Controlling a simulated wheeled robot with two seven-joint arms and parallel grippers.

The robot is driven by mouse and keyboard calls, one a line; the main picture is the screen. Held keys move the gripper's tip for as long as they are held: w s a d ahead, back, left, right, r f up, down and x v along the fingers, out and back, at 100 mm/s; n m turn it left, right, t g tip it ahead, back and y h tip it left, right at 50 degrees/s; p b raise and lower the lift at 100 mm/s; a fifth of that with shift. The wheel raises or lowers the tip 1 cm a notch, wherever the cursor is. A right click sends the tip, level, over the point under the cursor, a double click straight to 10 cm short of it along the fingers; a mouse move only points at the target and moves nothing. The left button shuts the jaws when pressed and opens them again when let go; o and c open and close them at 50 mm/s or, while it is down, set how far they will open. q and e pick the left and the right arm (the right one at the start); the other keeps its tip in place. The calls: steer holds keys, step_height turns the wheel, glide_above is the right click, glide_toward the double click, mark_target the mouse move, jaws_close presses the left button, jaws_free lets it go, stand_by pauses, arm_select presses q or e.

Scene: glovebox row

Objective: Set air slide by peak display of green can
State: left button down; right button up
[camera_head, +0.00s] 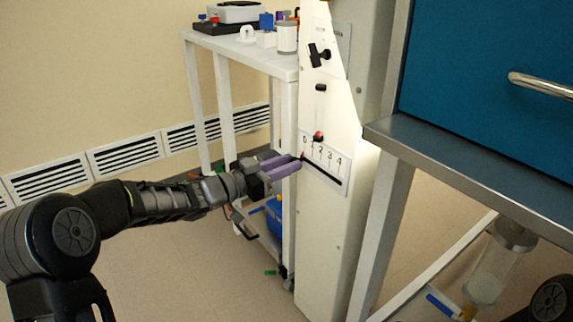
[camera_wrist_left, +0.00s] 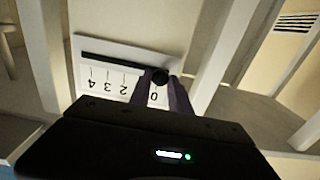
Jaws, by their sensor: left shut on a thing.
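The air slide is a white plate (camera_head: 327,178) with a dark slot and a printed scale from 0 to 4, on the side of a white upright panel. My left gripper (camera_head: 299,161) is at the plate's 0 end. In the left wrist view the plate (camera_wrist_left: 105,62) appears upside down. There the purple fingers of my left gripper (camera_wrist_left: 163,92) are shut on the dark round slide knob (camera_wrist_left: 158,75), which stands about at 0. A finger hides the 1 mark there. I see no green can or peak display. My right gripper is out of view.
A black handle (camera_head: 319,54) and a red knob (camera_head: 318,137) stick out above the plate. A white side table (camera_head: 262,58) behind holds a white canister (camera_head: 287,38) and instruments. The blue cabinet (camera_head: 485,95) and its grey ledge (camera_head: 460,165) stand close on the right.

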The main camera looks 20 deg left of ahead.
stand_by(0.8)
arm_select(q)
glide_toward(329, 174)
steer(key=b+x, duration=0.1)
steer(key=x, duration=0.3)
steer(key=shift+w+d, duration=0.15)
steer(key=shift+d, duration=0.05)
steer(key=c, duration=1.2)
jaws_free()
steer(key=shift+a, duration=0.15)
